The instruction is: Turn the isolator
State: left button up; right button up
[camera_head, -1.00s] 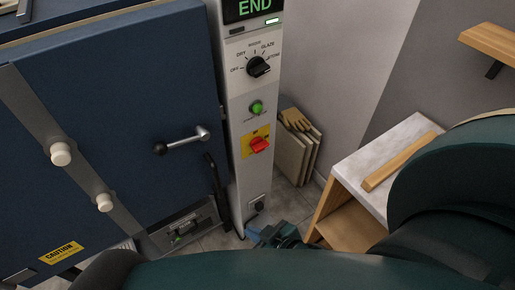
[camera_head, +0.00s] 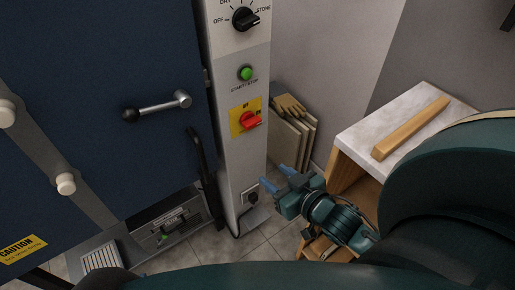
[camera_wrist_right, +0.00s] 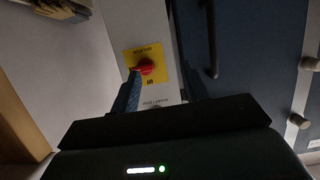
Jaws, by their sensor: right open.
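The isolator (camera_head: 250,121) is a red rotary handle on a yellow plate on the white control column, below a green button. Its handle points to the right, near the "ON" marking. In the right wrist view the isolator (camera_wrist_right: 146,67) shows above and between my fingers. My right gripper (camera_head: 272,176) is open and empty, below and right of the isolator, apart from it, near the column's lower socket. It also shows in the right wrist view (camera_wrist_right: 160,92). My left gripper is not in view.
The blue kiln door (camera_head: 90,130) with a lever handle (camera_head: 157,106) stands left of the column (camera_head: 232,165). A small shelf unit (camera_head: 400,115) with a wooden bar stands at right. Boards with a glove (camera_head: 290,108) lean behind the column.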

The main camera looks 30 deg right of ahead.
aim_at(255, 125)
jog(key=o, duration=0.5)
jog(key=w+d+t+b, duration=0.1)
jog(key=b, duration=0.1)
jog(key=d+b, duration=0.2)
jog(key=b, duration=0.1)
jog(key=w+d+f+t+b, duration=0.1)
jog(key=b, duration=0.1)
jog(key=shift+w+d+t+b, duration=0.2)
jog(key=shift+w+t+b, duration=0.1)
jog(key=shift+c, duration=0.2)
jog(key=shift+o, duration=0.5)
jog(key=shift+w+d+r+b, duration=0.2)
jog(key=shift+d+b, duration=0.1)
jog(key=shift+b, duration=0.35)
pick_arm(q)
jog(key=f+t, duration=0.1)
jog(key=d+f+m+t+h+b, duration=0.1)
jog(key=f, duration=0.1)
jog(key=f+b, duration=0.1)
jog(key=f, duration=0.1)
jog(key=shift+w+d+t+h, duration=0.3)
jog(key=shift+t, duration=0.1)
pick_arm(e)
jog(key=shift+t, duration=0.5)
jog(key=w, duration=0.4)
jog(key=w+r, duration=0.1)
jog(key=w, duration=0.8)
jog(key=shift+w+a+r, duration=0.15)
jog(key=shift+a, duration=0.15)
